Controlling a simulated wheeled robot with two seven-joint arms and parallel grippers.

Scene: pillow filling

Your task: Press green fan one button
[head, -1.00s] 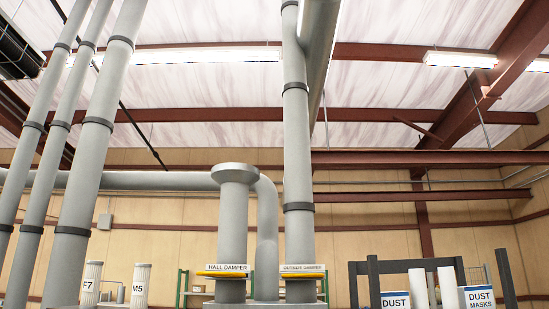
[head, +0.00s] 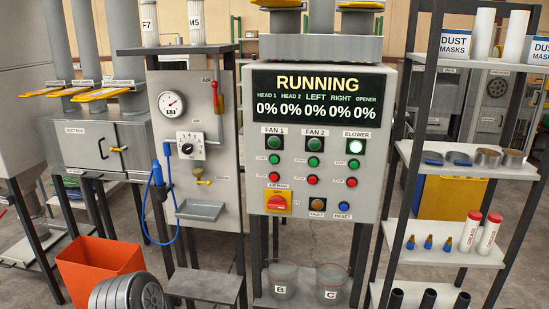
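The grey control panel (head: 325,205) stands upright in the middle of the head view. Under its FAN 1 label sits a green indicator (head: 273,143), and below that a green button (head: 274,159). A red button (head: 274,177) lies directly beneath the green one. The FAN 2 column (head: 314,161) and the blower column (head: 353,166) show the same order to the right. The display (head: 318,97) reads RUNNING, with every value at 0%. Neither of my grippers is in view.
A red switch on a yellow plate (head: 277,202) sits below the FAN 1 buttons. A gauge cabinet (head: 192,140) with a blue hose stands left of the panel. Shelves (head: 468,170) stand right. An orange bin (head: 98,268) is at lower left. Clear buckets (head: 283,283) stand under the panel.

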